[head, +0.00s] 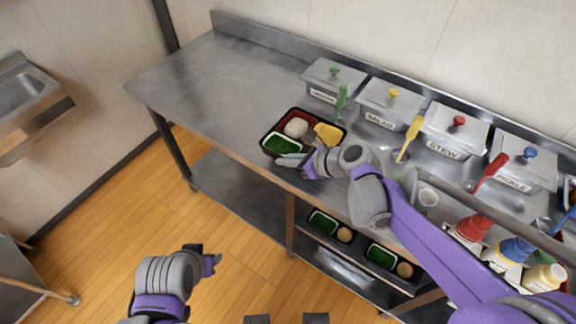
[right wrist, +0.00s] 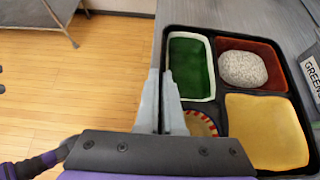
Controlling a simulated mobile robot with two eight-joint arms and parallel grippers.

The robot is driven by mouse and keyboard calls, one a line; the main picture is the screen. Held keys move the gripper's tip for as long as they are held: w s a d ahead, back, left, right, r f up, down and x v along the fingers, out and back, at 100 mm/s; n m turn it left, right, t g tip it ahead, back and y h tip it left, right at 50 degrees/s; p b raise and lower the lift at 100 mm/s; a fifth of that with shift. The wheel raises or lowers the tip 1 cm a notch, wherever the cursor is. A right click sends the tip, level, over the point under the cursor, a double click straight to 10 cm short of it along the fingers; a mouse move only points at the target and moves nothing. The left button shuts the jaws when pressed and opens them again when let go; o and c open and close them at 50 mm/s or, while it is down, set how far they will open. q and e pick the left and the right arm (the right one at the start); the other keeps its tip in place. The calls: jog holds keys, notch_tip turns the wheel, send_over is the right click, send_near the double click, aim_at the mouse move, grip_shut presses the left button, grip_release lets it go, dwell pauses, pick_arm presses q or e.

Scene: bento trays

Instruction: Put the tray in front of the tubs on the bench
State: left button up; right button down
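The black bento tray (head: 263,142) lies on the metal bench close to its front edge, in front of the leftmost tub. It holds green, red, yellow and round-cup compartments, with a pale rice-like mound in the red one; it fills the right of the right wrist view (right wrist: 222,112). My right gripper (head: 300,160) is at the tray's near side. In the right wrist view its fingers (right wrist: 161,105) straddle the tray's side wall, close together on it. Lidded grey tubs (head: 330,76) stand in a row along the back. My left gripper (head: 208,258) hangs over the floor, away from the bench; its finger gap is unclear.
Green (head: 341,98), yellow (head: 408,140) and red (head: 489,170) utensils stand before the tubs. Squeeze bottles (head: 473,230) are at right. More filled trays (head: 366,262) sit on the lower shelf. The bench left of the tray is clear. A sink (head: 22,92) is at far left.

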aim_at(293, 169)
jog(key=shift+f+b, duration=0.3)
jog(key=shift+f, duration=1.65)
jog(key=shift+f, duration=0.15)
jog(key=c, duration=1)
grip_release()
jog(key=shift+c, duration=0.2)
